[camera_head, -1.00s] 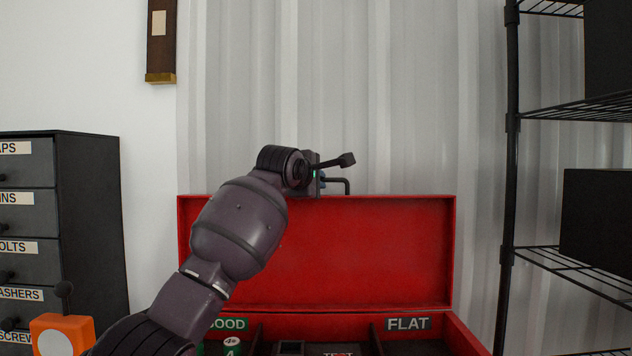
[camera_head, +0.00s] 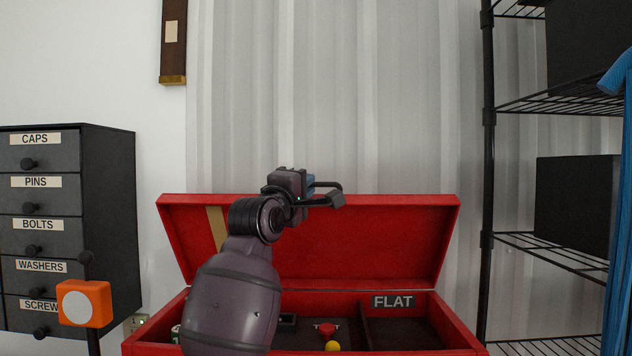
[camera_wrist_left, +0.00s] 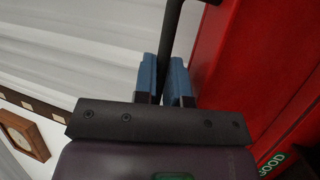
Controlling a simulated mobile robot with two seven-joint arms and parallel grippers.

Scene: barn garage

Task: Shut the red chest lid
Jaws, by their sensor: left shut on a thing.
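The red chest (camera_head: 455,325) stands open in front of me. Its red lid (camera_head: 380,240) is raised and leans toward me, its top edge wider than its hinge edge. A black bar handle (camera_head: 330,189) sits at the lid's top edge. My left gripper (camera_head: 312,183) is shut on this handle. In the left wrist view, the blue fingers (camera_wrist_left: 166,75) clasp the black bar (camera_wrist_left: 172,35), with the red lid (camera_wrist_left: 260,75) beside them. My left forearm hides part of the lid and the chest's left side. My right gripper is not in view.
The chest's compartments hold small items, including a red piece (camera_head: 325,328) and a yellow ball (camera_head: 332,346). A labelled drawer cabinet (camera_head: 105,215) and an orange box on a post (camera_head: 84,303) stand left. A black wire shelf (camera_head: 488,130) stands right, with blue cloth (camera_head: 620,200).

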